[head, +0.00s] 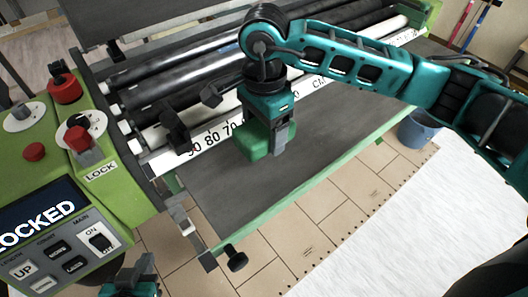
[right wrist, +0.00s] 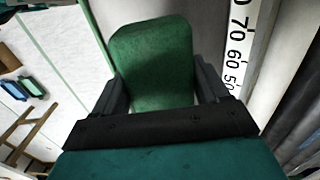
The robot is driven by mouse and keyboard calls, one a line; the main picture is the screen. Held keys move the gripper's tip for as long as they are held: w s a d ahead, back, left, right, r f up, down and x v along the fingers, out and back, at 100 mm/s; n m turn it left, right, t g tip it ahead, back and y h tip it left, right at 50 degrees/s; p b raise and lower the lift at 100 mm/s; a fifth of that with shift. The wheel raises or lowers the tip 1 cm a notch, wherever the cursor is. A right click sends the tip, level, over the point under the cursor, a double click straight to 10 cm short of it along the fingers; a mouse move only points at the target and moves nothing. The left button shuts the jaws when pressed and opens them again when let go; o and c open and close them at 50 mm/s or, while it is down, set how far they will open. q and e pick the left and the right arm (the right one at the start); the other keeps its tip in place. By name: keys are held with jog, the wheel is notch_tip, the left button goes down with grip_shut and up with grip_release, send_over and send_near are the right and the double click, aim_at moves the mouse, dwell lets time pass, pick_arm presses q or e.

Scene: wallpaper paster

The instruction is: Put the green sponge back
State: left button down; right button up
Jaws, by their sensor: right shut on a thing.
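The green sponge (head: 258,141) is in my right gripper (head: 279,142), over the grey tray of the wallpaper paster, close to the white number scale. In the right wrist view the sponge (right wrist: 152,62) sits between the two dark fingers of the gripper (right wrist: 166,88). Whether the sponge touches the tray cannot be told.
The paster's black rollers (head: 180,75) and numbered scale (head: 210,137) lie behind the grey tray (head: 250,195). A green control box (head: 112,165) with red knobs and a "LOCKED" display stands at the left. A blue bucket (head: 415,132) stands on the floor at the right.

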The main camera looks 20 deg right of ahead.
aim_at(264, 164)
notch_tip(264, 164, down, 6)
jog(key=shift+f, duration=0.6)
pick_arm(q)
jog(key=shift+w+d+r, duration=0.1)
jog(key=shift+w+d, duration=0.1)
jog(key=shift+w, duration=0.05)
pick_arm(e)
jog(key=shift+f+b, duration=0.35)
jog(key=shift+b, duration=0.25)
pick_arm(q)
jog(key=shift+d+f, duration=0.1)
jog(key=shift+f, duration=0.15)
pick_arm(e)
jog(key=o, duration=1.1)
jog(key=shift+r, duration=0.1)
jog(key=shift+r+p, duration=0.15)
jog(key=shift+p, duration=0.4)
pick_arm(q)
jog(key=shift+s+a+r, duration=0.15)
jog(key=shift+s+a, duration=0.05)
jog(key=shift+a, duration=0.05)
pick_arm(e)
notch_tip(264, 164, up, 13)
jog(key=shift+f, duration=0.15)
